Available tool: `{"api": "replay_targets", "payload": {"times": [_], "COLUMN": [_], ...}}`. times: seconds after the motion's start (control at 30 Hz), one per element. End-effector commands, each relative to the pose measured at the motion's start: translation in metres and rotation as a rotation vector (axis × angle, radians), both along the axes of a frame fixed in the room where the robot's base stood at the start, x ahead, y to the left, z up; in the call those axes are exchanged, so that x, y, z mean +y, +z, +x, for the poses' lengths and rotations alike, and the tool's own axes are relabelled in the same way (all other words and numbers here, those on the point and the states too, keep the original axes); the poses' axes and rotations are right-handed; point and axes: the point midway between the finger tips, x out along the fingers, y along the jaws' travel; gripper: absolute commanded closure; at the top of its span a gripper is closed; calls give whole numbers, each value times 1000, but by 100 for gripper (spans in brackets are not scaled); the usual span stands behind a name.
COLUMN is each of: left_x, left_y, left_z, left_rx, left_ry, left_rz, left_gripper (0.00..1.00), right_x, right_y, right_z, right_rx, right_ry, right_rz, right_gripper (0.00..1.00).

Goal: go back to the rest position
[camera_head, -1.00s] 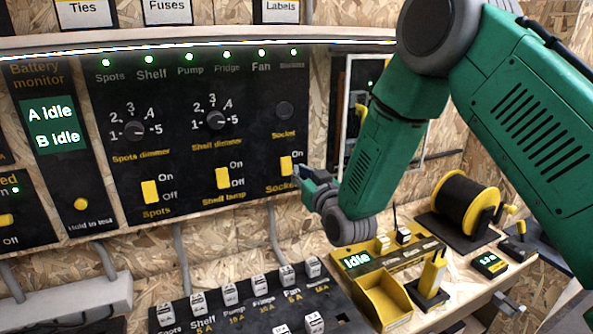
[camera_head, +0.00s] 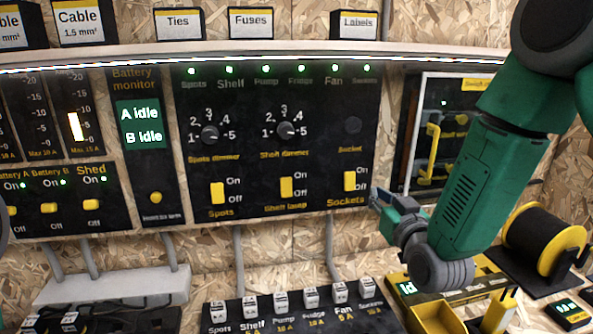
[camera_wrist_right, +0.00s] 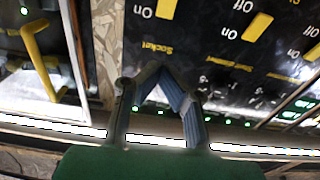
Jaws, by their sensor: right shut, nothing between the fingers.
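My right gripper (camera_head: 378,197) is shut and empty, just right of the yellow Sockets switch (camera_head: 349,181) on the black switch panel (camera_head: 240,150). I cannot tell whether a fingertip touches the panel. In the right wrist view its fingers (camera_wrist_right: 160,72) meet at the tips in front of the panel (camera_wrist_right: 205,55), near the word Socket. The green right arm comes in from the upper right in the head view. My left gripper is not in view.
A shelf (camera_head: 300,52) with labelled boxes runs above the panel. Below are a row of fuses (camera_head: 310,298), a yellow bin (camera_head: 437,317) and a cable spool (camera_head: 540,240). A framed case with a yellow handle (camera_head: 433,150) is behind the right arm.

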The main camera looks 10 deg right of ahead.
Motion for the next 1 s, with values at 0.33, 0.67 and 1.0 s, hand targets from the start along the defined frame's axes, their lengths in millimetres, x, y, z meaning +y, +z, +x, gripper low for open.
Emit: {"api": "replay_targets", "payload": {"times": [0.33, 0.67, 1.0], "left_x": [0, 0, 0], "left_y": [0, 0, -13], "left_z": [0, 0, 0], "left_rx": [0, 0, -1], "left_ry": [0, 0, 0], "left_rz": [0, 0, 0], "left_gripper": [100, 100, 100], "right_x": [12, 24, 31], "right_y": [-137, -308, -363], "right_z": [-56, -241, -390], "right_rx": [414, 1140, 1607], "right_ry": [31, 40, 38], "right_rz": [21, 59, 45], "right_gripper": [100, 100, 100]}}
